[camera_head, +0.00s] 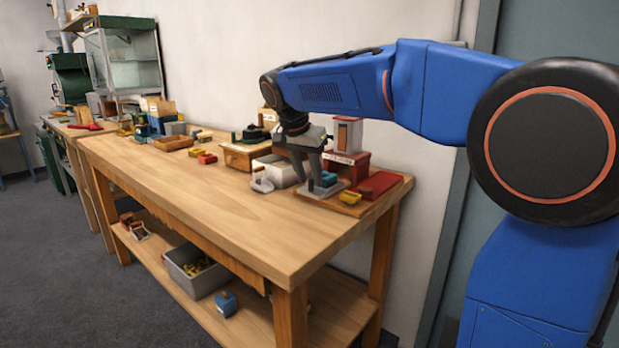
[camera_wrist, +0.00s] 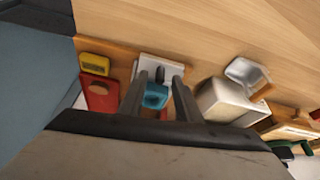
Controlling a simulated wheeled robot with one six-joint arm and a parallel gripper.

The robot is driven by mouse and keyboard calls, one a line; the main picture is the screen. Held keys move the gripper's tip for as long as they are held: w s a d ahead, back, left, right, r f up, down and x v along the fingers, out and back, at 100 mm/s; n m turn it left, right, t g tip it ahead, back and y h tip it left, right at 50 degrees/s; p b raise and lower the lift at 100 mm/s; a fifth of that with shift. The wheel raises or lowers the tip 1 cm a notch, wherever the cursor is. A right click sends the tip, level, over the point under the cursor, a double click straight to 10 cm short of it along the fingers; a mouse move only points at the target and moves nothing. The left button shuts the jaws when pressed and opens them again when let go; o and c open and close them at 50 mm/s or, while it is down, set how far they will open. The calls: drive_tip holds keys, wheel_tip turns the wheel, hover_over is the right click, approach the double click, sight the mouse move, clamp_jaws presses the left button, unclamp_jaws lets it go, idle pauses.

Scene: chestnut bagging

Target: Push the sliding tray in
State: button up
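A flat light-grey tray-like plate (camera_head: 325,190) lies at the right end of the workbench, in front of a red and white box-like unit (camera_head: 347,160). It also shows in the wrist view (camera_wrist: 172,64), with a small dark upright piece on it. I cannot tell for sure that this plate is the sliding tray. A blue block (camera_wrist: 155,96) shows between my gripper's fingers in the wrist view. My gripper (camera_wrist: 160,77) points down over the plate, its two fingers apart. Whether the fingers touch anything is unclear.
A red flat piece (camera_head: 380,184) and a yellow block (camera_head: 349,197) sit just right of the plate. A white container (camera_head: 278,171) and a metal scoop (camera_head: 261,181) stand to its left. The front middle of the workbench (camera_head: 235,220) is clear.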

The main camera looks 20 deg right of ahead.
sight(321, 188)
drive_tip(key=shift+w+d+f, duration=0.1)
drive_tip(key=shift+f, duration=0.25)
clamp_jaws()
drive_tip(key=w+d, duration=0.4)
drive_tip(key=d, duration=0.1)
drive_tip(key=w+d, duration=0.2)
drive_tip(key=d, duration=0.1)
drive_tip(key=shift+d+r, duration=0.1)
drive_tip(key=shift+d, duration=0.1)
unclamp_jaws()
drive_tip(key=shift+w+d, duration=0.1)
drive_tip(key=v, duration=1.7)
